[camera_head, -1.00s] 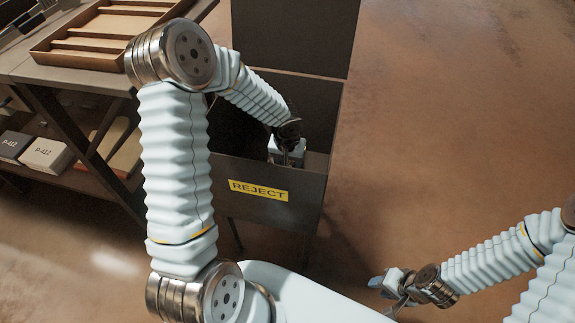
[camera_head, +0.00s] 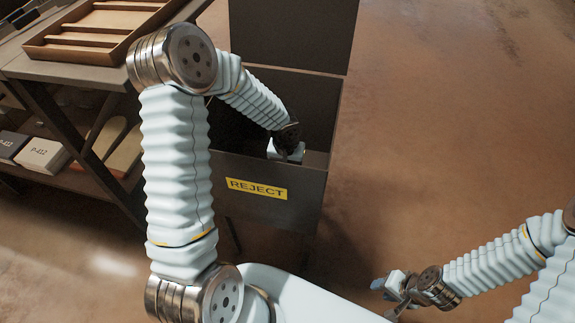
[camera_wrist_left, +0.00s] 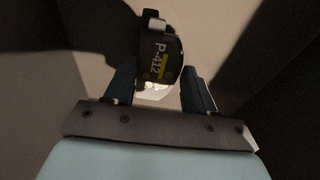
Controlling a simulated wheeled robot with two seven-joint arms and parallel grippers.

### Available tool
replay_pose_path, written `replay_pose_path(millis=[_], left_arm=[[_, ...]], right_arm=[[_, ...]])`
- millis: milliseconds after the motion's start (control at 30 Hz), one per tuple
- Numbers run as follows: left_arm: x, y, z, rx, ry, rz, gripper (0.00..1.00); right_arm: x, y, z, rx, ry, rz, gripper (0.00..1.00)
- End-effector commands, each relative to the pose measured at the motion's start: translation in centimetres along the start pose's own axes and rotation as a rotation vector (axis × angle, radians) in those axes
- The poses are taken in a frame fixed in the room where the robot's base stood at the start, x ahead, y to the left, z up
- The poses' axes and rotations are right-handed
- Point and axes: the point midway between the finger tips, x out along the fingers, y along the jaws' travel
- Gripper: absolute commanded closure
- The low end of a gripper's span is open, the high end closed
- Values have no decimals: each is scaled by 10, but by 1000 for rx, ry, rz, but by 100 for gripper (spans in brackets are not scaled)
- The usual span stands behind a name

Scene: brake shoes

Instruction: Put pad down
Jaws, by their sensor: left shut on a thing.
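The pad (camera_wrist_left: 160,62), a dark piece marked P-412 with a yellow stripe, shows in the left wrist view between the dark fingers of my left gripper (camera_wrist_left: 160,92), which is shut on it. In the head view my left arm reaches down into the dark reject bin (camera_head: 262,205). My left gripper (camera_head: 287,153) is inside the bin's opening, behind its front wall, with its fingertips and the pad hidden. My right gripper (camera_head: 388,298) is low at the right, away from the bin, and its finger gap is unclear.
The bin has a yellow REJECT label (camera_head: 257,189) and a tall back panel (camera_head: 296,35). A workbench at the left holds a wooden tray (camera_head: 75,52) with slots. The floor at right is clear.

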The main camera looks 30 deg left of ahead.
Motion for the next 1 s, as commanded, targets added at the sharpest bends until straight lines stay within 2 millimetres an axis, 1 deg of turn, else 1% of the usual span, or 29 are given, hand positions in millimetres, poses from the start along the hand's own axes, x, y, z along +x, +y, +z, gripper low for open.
replay_pose_path(millis=[33, 67, 200, 467, 567, 667, 700, 767, 900, 1000], left_arm=[[-1, 0, 0, 0, 1, 0, 87], [-1, 0, 0, 0, 0, 0, 42], [-1, 0, 0, 0, 0, 0, 21], [-1, 0, 0, 0, 0, 0, 20], [-5, 0, -1, 0, 0, 0, 20], [-15, 0, -2, -1, -1, 0, 20], [-20, 0, -3, 0, -1, 0, 20], [-30, 0, -4, -2, 4, -1, 20], [-67, 0, -4, -2, 6, 0, 20], [-90, 0, -3, -3, 5, 0, 20]], right_arm=[[-1, 0, 0, 0, 0, 0, 64], [-1, 0, 0, 0, 0, 0, 64], [-1, 0, 0, 0, 0, 0, 64], [-1, 0, 0, 0, 0, 0, 64], [-5, -3, 1, -1, -2, -1, 64], [-16, -10, 2, -5, -7, -5, 64], [-22, -14, 3, -7, -9, -8, 64], [-18, -14, 4, -10, -10, -10, 64], [-22, -16, 4, -10, -12, -11, 64], [-24, -18, 5, -12, -14, -13, 64]])
